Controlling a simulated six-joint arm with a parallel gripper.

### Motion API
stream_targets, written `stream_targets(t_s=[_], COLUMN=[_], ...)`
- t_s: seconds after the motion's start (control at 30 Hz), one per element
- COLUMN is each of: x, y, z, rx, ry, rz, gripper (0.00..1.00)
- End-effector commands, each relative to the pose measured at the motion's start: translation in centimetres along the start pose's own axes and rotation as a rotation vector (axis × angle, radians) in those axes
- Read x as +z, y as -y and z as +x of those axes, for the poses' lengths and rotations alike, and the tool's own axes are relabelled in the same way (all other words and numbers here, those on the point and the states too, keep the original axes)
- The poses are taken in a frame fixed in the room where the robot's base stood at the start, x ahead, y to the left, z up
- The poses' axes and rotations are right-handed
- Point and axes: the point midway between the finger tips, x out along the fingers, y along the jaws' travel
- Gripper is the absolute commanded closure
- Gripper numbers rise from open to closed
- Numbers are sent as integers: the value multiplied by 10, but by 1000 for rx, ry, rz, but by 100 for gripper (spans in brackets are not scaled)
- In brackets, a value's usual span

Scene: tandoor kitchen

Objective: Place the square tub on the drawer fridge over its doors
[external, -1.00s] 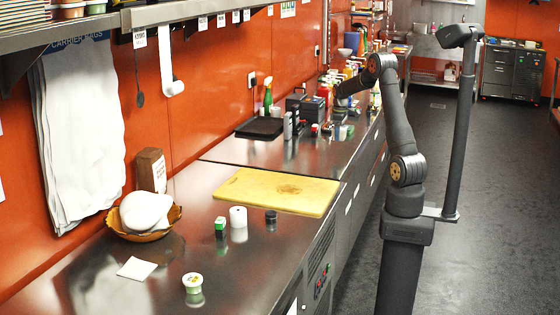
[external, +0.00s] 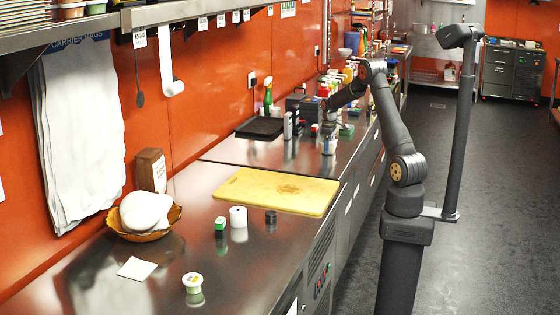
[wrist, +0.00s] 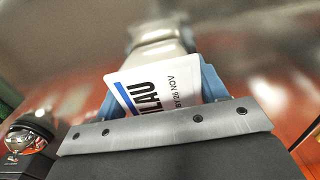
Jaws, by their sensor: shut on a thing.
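The square tub (wrist: 211,82) shows in the wrist view as a blue body with a white label printed in black, "BY 26 NOV" among the text. My gripper (wrist: 165,118) is shut on it; the grey bolted plate covers its near part. In the external view my gripper (external: 331,118) is small, over the far stretch of counter, and its jaws are hard to make out. A small pale blue-grey shape just below it may be the tub. The steel-topped drawer fridge (external: 318,255) runs along the orange wall, with vents and a control panel on its front.
A yellow cutting board (external: 275,190) lies mid-counter. A bowl (external: 140,232), a white card (external: 137,268) and a lidded cup (external: 192,282) are nearer. Bottles crowd the back.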

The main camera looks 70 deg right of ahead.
Motion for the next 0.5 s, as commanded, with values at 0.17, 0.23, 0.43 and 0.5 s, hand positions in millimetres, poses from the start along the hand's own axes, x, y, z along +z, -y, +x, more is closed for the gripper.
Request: stream_targets(t_s=[0.17, 0.23, 0.43, 0.5], x=[0, 0, 0, 0], y=[0, 0, 0, 0], z=[2, 2, 2, 0], rx=[0, 0, 0, 0], ry=[0, 0, 0, 0], rz=[0, 0, 0, 0], gripper=[15, 13, 13, 13])
